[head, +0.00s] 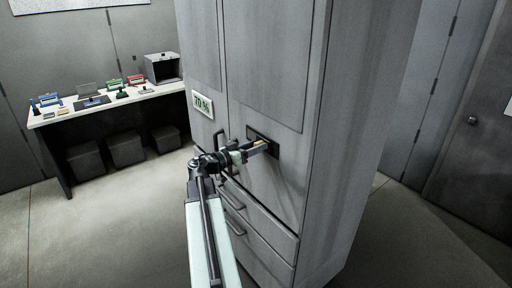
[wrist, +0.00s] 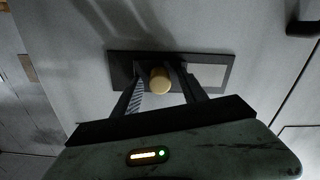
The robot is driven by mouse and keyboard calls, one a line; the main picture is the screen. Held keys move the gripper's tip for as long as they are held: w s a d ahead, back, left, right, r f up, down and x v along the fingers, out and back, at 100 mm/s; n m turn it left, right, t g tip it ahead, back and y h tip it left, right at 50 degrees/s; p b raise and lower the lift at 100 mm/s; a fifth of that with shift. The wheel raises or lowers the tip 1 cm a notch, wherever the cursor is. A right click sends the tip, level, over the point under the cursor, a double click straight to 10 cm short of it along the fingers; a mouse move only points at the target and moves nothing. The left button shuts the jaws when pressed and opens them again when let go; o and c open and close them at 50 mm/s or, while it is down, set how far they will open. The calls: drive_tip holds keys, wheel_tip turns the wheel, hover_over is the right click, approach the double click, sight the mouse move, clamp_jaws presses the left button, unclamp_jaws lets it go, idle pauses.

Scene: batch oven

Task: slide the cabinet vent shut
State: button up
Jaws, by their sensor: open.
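The cabinet vent (head: 251,133) is a dark plate on the front of the tall grey cabinet (head: 268,60). In the wrist view the vent (wrist: 120,72) is a long dark strip with a pale rectangular panel (wrist: 213,75) in its right part. A round brass-coloured knob (wrist: 160,80) stands out near its middle. My gripper (head: 264,147) is at the vent. In the wrist view my gripper (wrist: 160,84) is open, with one finger on each side of the knob. Whether either finger touches the knob is unclear.
Dark handles and drawers (head: 255,232) lie below the vent. A workbench (head: 110,98) with small tools stands at the back left. The floor to the left (head: 110,220) is clear.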

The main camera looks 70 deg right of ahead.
clamp_jaws()
idle(1.4)
